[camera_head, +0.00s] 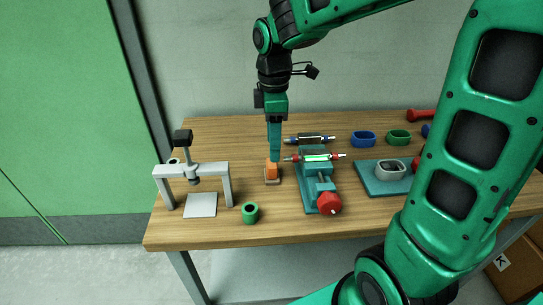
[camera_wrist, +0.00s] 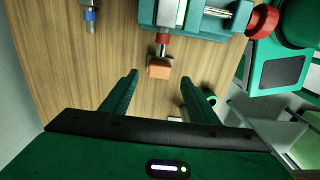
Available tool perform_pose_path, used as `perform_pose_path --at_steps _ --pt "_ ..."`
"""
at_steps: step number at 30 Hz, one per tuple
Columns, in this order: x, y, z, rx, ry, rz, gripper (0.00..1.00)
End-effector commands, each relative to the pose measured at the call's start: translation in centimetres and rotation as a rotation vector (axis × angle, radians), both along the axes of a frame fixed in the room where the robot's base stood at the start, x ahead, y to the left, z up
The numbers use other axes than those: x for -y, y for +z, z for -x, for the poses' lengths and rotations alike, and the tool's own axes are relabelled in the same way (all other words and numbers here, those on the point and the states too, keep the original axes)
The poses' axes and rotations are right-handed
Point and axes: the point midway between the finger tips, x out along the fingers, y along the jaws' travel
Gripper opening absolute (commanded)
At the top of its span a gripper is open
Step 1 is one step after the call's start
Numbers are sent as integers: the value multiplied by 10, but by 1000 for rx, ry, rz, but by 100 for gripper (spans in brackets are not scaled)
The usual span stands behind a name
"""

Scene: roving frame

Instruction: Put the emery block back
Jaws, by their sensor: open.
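The emery block, an orange block with a paler base (camera_head: 271,174), stands on the wooden table just left of the green vise (camera_head: 317,187). In the wrist view the orange block (camera_wrist: 159,70) lies just beyond and between the fingertips. My gripper (camera_head: 274,158) points down at the block from above in the head view and hides part of its top. In the wrist view my gripper (camera_wrist: 159,78) has its two fingers spread with nothing between them. The vise holds a rod with red ends (camera_head: 318,157), whose left end is close to the block.
A grey press frame (camera_head: 217,171) stands at left, with a green ring (camera_head: 250,213) near it. A second rod (camera_head: 309,139) lies behind the vise. Blue (camera_head: 363,138) and green (camera_head: 398,137) rings and a teal tray (camera_head: 370,187) are at right. The front table edge is clear.

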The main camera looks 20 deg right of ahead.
Motion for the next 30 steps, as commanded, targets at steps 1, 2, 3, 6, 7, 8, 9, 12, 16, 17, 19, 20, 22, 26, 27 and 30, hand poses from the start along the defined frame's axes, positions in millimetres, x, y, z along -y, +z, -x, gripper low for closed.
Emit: perform_pose_path --at_steps 1,2,3,6,7,8,9,12,16,17,19,20,22,26,27,30 --pt "1 9 -1 3 -1 0 54" --pt "1 14 -1 4 -1 0 54" --pt "1 19 0 2 -1 0 54" --pt "0 30 0 1 -1 0 54" --pt "1 32 0 1 -1 0 54" --pt "1 34 0 1 -1 0 54" --pt "0 36 0 0 -1 0 54" --pt "1 39 0 -1 -1 1 54" --pt "3 39 2 0 -13 1 54" --pt "6 39 3 -1 -31 3 54" --pt "19 39 12 3 -115 8 54" --pt "28 39 18 3 -173 12 54" --pt "54 37 38 8 -354 21 54" --pt "108 28 94 14 -802 30 54" --pt "122 24 113 15 -944 29 54" --pt "148 12 158 12 -1269 23 54"
